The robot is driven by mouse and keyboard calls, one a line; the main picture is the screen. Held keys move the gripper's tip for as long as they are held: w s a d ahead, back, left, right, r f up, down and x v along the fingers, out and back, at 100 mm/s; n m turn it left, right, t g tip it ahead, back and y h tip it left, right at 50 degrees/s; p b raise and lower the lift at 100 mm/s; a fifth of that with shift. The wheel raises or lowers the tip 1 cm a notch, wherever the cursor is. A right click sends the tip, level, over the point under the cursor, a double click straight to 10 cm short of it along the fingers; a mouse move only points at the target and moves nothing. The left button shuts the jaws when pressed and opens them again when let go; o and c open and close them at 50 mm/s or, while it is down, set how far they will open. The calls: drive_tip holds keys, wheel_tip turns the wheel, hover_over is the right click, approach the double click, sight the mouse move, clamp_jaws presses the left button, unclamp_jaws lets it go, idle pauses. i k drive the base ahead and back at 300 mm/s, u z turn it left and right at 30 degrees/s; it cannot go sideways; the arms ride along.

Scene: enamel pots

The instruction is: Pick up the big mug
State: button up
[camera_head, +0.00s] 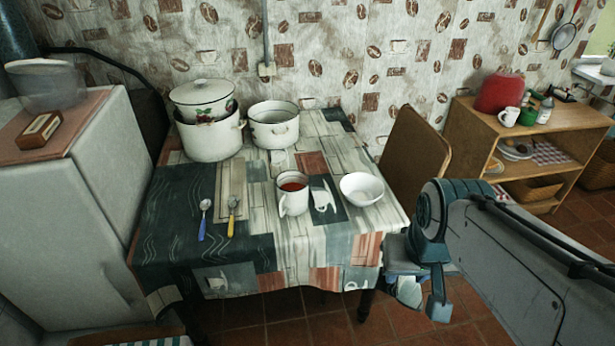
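A white mug (294,203) with a dark rim stands upright on the table, near its middle front. A red-brown liquid shows inside it, and its handle is at the lower left. A smaller-looking white mug (508,117) stands farther away on the wooden shelf at the right. My arm reaches in from the lower right, and its bent joint is right of the table, well apart from the mug on the table. I cannot make out my gripper. Nothing covers the mug on the table.
A white bowl (362,188) stands close right of the mug. A blue-handled spoon (203,222) and a yellow-handled one (232,216) lie to the left. A lidded pot (202,97), a larger pot (212,142) and an open pot (274,128) stand behind. A chair (414,150) is at the right.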

sight(291, 186)
drive_tip(key=u, duration=0.2)
drive_tip(key=i, duration=1)
drive_tip(key=u, duration=1.4)
